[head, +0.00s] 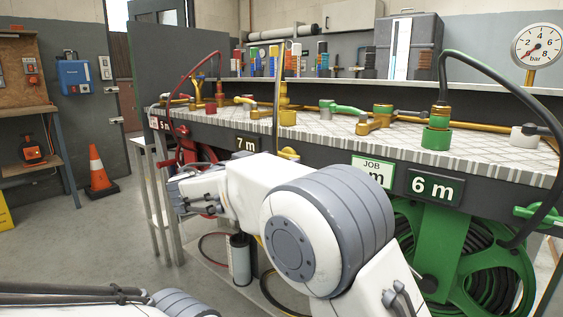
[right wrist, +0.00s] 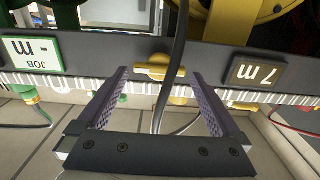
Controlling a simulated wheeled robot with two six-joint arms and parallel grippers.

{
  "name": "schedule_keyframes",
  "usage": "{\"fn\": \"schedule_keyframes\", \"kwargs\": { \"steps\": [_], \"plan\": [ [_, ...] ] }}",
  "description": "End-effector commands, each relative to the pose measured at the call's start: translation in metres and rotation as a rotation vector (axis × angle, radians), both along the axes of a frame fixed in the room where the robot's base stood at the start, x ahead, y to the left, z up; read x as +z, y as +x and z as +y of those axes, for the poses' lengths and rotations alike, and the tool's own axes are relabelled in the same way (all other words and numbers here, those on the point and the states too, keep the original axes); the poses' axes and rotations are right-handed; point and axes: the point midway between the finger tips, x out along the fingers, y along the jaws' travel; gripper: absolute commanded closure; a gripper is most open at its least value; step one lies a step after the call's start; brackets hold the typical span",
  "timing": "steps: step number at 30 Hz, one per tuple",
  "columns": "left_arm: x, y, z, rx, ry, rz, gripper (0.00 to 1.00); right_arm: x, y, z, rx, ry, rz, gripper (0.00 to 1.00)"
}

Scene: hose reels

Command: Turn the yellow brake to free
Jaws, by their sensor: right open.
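The yellow brake (head: 288,153) is on the dark front edge of the bench, just right of the "7 m" sign (head: 246,143). My arm hides the area below it in the head view. In the right wrist view, which is upside down, the yellow brake (right wrist: 152,68) lies about level along the edge. My right gripper (right wrist: 160,75) is open, its two fingers framing the brake on either side with nothing held. A grey hose (right wrist: 178,45) passes close beside the brake. The head view does not show clearly whether the fingers touch anything. My left gripper is not in view.
The "JOB" sign (head: 372,171) and "6 m" sign (head: 434,187) are right of the brake, above a green reel (head: 468,262). A red reel (head: 186,150) is left. Valves and brass pipes cover the bench top (head: 330,133). An orange cone (head: 98,172) stands on the floor.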

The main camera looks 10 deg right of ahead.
Motion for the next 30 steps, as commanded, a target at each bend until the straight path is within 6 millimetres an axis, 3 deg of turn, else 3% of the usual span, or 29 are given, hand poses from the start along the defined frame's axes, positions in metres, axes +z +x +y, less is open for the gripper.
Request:
{"fn": "schedule_keyframes", "kwargs": {
  "steps": [6, 16, 21, 30],
  "plan": [
    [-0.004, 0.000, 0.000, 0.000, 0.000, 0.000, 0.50, 0.000, 0.016, -0.016, 0.000, 0.000, 0.000, 0.00],
    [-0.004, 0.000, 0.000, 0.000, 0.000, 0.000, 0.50, 0.000, 0.019, -0.019, 0.001, -0.001, 0.001, 0.00],
    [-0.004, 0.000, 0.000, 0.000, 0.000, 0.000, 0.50, 0.000, 0.019, -0.018, 0.001, -0.001, 0.001, 0.63],
    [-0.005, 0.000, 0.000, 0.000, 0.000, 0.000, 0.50, 0.000, 0.018, -0.018, 0.001, -0.025, 0.026, 0.63]
  ]
}}
